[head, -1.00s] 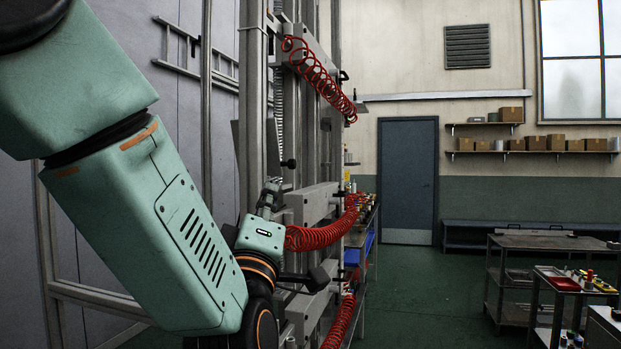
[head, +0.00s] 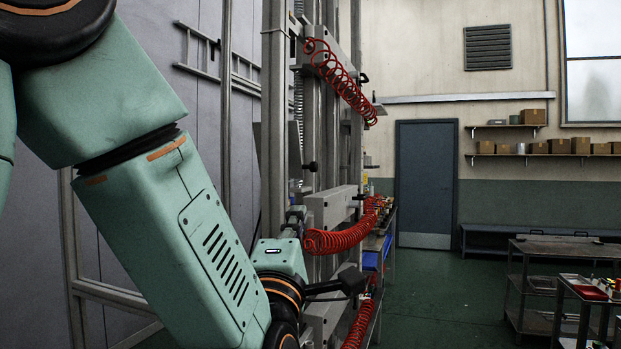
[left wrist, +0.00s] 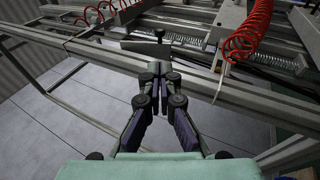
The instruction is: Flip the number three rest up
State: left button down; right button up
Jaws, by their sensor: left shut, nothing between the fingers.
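The upright machine frame (head: 272,120) carries grey blocks, black-knobbed levers and red coiled hoses. A dark grey flat plate (left wrist: 148,48) lies just beyond my left fingertips in the left wrist view, with a black knob (left wrist: 159,33) above it. It may be a rest; no number is readable, so I cannot tell which is number three. My left gripper (left wrist: 159,70) is shut and empty, its tips close together; contact with the plate cannot be told. In the head view the left gripper (head: 296,216) is beside the frame, near the middle grey block (head: 332,206). My right gripper is not visible.
Red coiled hoses (head: 340,240) hang close to the right of my gripper. A grey rail (left wrist: 200,95) crosses just beyond the fingers in the wrist view. A bench with blue bins (head: 371,260) stands behind; metal carts (head: 560,248) stand at right. The green floor between is clear.

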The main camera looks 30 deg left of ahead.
aim_at(314, 170)
pick_arm(q)
jog(key=p+x, duration=0.4)
jog(key=x, duration=0.8)
jog(key=shift+w+d+r+p, duration=0.1)
jog(key=shift+w+r+p, duration=0.05)
jog(key=shift+w+p, duration=0.2)
jog(key=shift+w+r, duration=0.15)
jog(key=shift+w, duration=0.05)
jog(key=shift+w+a+r, duration=0.1)
jog(key=shift+w+a, duration=0.1)
jog(key=shift+a, duration=0.25)
jog(key=shift+w+d, duration=0.15)
